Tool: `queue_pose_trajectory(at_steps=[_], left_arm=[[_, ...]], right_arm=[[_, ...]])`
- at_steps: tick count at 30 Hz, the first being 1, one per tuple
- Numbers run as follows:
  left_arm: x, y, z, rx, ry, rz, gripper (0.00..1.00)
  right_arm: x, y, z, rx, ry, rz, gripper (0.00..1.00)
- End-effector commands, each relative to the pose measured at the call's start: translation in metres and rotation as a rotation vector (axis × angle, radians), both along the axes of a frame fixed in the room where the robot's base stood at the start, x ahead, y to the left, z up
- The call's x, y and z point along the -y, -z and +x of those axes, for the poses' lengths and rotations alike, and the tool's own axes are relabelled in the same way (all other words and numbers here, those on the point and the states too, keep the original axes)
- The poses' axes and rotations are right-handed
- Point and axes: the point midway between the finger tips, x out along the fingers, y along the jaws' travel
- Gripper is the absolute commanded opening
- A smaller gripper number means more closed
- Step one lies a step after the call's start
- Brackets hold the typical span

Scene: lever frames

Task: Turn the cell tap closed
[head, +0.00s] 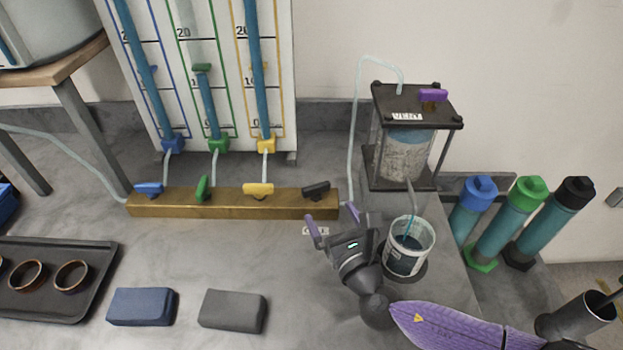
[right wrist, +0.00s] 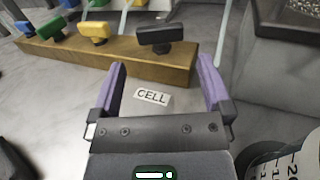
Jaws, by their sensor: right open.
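The cell tap is the black handle (head: 316,190) at the right end of the brass manifold block (head: 230,204). Its bar lies roughly along the block, slightly tilted. It also shows in the right wrist view (right wrist: 160,34), ahead of the fingers and apart from them. The CELL label (right wrist: 153,96) lies on the bench in front of it. My right gripper (head: 332,217) is open and empty, its purple fingers just in front of the block's right end, pointing towards the tap. My left gripper is not in view.
Blue (head: 149,189), green (head: 203,188) and yellow (head: 258,190) taps sit along the block. A beaker (head: 408,247) stands right beside my right gripper, below the VENT cell (head: 405,150). Blue and grey blocks (head: 232,311) lie in front; bench between is clear.

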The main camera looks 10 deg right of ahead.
Motion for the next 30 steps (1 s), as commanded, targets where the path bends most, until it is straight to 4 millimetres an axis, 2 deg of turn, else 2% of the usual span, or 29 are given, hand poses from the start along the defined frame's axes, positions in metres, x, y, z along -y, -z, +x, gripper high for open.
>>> queue_pose_trajectory(at_steps=[3,9,15,22,23,30], left_arm=[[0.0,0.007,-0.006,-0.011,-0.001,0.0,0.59],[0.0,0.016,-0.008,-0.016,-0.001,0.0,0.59],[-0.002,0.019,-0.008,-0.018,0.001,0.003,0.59],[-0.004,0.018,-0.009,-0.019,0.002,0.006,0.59],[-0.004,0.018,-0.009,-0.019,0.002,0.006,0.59],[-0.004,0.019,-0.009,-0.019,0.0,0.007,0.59]], right_arm=[[-0.005,0.001,0.029,0.004,0.001,0.002,1.0],[-0.012,0.002,0.064,0.001,0.001,0.0,1.0],[-0.014,0.001,0.078,0.0,0.0,0.001,1.0],[-0.014,0.0,0.078,0.0,0.0,0.001,1.0],[-0.014,0.0,0.078,0.0,0.0,0.001,0.98],[-0.014,0.0,0.078,0.0,0.0,0.001,0.47]])
